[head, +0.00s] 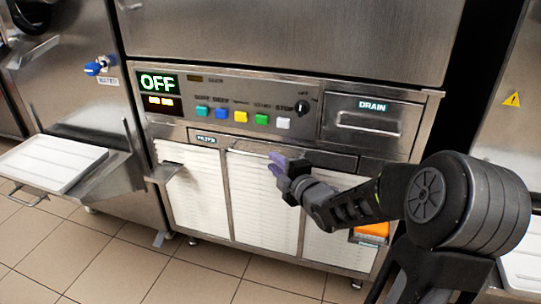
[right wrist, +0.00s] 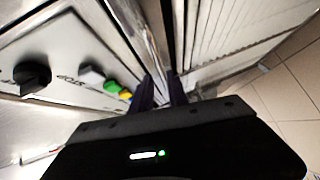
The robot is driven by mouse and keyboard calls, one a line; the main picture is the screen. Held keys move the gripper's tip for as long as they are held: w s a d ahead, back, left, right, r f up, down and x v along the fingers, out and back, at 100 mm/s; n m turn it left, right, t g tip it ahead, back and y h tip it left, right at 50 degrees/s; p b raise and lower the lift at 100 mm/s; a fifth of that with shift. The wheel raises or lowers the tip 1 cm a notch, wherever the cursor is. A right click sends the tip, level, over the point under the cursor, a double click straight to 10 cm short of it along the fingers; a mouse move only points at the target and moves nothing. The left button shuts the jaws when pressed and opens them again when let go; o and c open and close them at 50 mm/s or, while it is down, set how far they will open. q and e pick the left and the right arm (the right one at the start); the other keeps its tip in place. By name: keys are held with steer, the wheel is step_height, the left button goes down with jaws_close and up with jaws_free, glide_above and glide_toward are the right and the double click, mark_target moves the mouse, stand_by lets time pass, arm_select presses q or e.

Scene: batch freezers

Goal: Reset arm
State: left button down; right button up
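My right arm comes in from the right in the head view. Its gripper (head: 276,164) has purple fingertips and is in front of the batch freezer's front (head: 240,138), below the row of buttons. Whether a fingertip touches the machine, I cannot tell. My left gripper is not in view.
The control panel has an OFF display (head: 158,83), coloured buttons (head: 240,116), a black knob (head: 302,107) and a DRAIN drawer (head: 366,120). White louvred panels (head: 262,195) are below. A white tray (head: 52,163) sits at the left. Tiled floor (head: 200,275) lies in front.

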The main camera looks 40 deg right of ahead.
steer(key=shift+v, duration=0.9)
steer(key=shift+w+a, duration=0.1)
steer(key=shift+a, duration=0.15)
